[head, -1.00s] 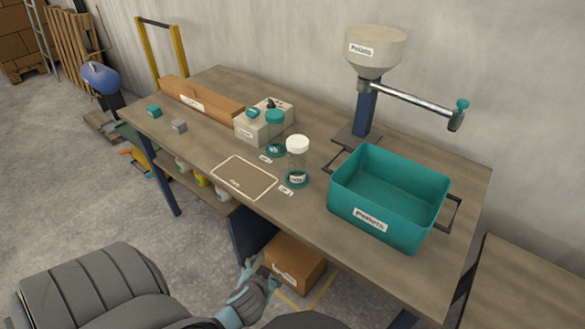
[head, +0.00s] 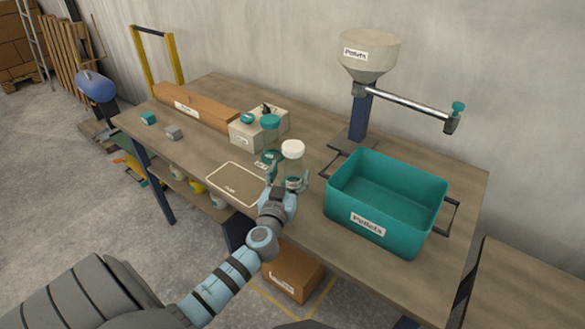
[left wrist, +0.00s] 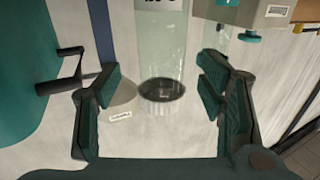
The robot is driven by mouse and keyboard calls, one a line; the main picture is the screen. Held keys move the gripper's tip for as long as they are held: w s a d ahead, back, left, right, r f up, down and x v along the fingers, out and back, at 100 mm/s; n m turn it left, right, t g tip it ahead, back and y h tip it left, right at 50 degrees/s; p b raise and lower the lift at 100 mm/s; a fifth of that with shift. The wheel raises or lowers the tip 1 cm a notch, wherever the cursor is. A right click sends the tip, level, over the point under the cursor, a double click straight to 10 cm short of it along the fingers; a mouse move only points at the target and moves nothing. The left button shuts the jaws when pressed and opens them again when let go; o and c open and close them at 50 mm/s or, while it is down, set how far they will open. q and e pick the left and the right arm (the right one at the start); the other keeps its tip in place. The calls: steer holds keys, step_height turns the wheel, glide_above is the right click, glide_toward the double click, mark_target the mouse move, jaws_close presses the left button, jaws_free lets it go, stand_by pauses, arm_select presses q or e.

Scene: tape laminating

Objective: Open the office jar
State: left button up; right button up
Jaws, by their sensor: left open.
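A clear jar with a white lid (head: 293,149) stands upright near the front middle of the workbench. In the left wrist view a clear jar body (left wrist: 160,45) shows between and beyond the open fingers; contact cannot be told. My right gripper is not in view.
A teal pellets bin (head: 385,225) stands close on the right, with a hopper stand (head: 360,115) behind. A pale box (head: 257,130) is behind the jars. An outlined mat area (head: 225,182) lies bare to the left. A cardboard box (head: 291,276) is below the bench.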

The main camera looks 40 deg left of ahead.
arm_select(q)
steer(key=x, duration=0.5)
steer(key=shift+w+a+f, duration=0.15)
steer(key=c, duration=1.3)
step_height(320, 180, up, 9)
steer(key=p, duration=0.6)
step_height(320, 180, up, 10)
steer(key=p, duration=0.4)
glide_above(291, 168)
steer(key=x, duration=0.2)
steer(key=shift+w+a+r, duration=0.1)
steer(key=shift+w+r, duration=0.1)
steer(key=shift+r, duration=0.4)
steer(key=o, duration=0.5)
jaws_close()
